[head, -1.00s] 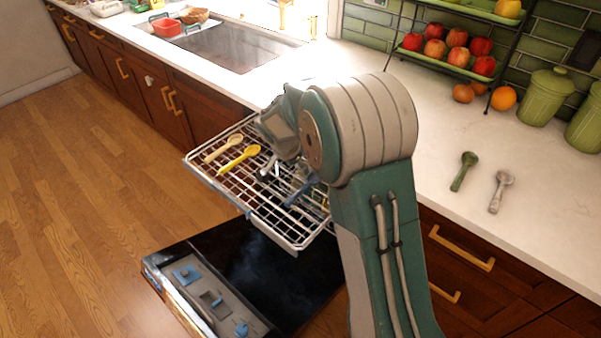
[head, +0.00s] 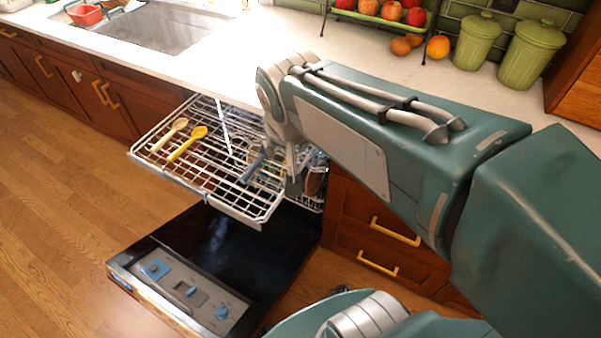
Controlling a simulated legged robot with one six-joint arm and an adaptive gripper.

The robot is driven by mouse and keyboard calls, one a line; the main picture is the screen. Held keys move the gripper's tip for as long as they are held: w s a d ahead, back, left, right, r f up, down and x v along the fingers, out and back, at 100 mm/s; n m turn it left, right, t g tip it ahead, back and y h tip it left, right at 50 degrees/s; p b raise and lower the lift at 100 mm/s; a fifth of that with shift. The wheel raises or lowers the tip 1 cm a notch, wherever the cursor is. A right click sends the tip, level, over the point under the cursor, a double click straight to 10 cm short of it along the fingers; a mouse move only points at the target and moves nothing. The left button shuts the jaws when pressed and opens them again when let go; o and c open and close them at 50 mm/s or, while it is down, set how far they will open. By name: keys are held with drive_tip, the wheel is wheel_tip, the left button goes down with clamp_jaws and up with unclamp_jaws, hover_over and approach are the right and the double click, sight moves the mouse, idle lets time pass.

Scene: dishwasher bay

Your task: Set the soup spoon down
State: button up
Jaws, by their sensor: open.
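The pulled-out dishwasher rack (head: 232,208) holds a beige spoon (head: 168,135) and a yellow spoon (head: 187,144) lying apart at its left. A blue utensil (head: 253,163) lies on the wires further right, partly hidden. I cannot tell which of these is the soup spoon. My gripper (head: 292,172) points down over the right part of the rack, to the right of the blue utensil. It is open, and I see nothing clearly held. Its fingertips are small and partly lost among the wires.
The open dishwasher door (head: 235,245) lies below the rack. The white counter (head: 220,75) runs behind, with a sink (head: 150,27), a fruit stand (head: 385,20) and green canisters (head: 530,55). My arm covers much of the counter at right.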

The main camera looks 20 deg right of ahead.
drive_tip(key=s+n+t+y, duration=0.1)
drive_tip(key=s+n, duration=0.2)
drive_tip(key=s, duration=0.6)
drive_tip(key=shift+a, duration=0.35)
drive_tip(key=shift+r, duration=0.1)
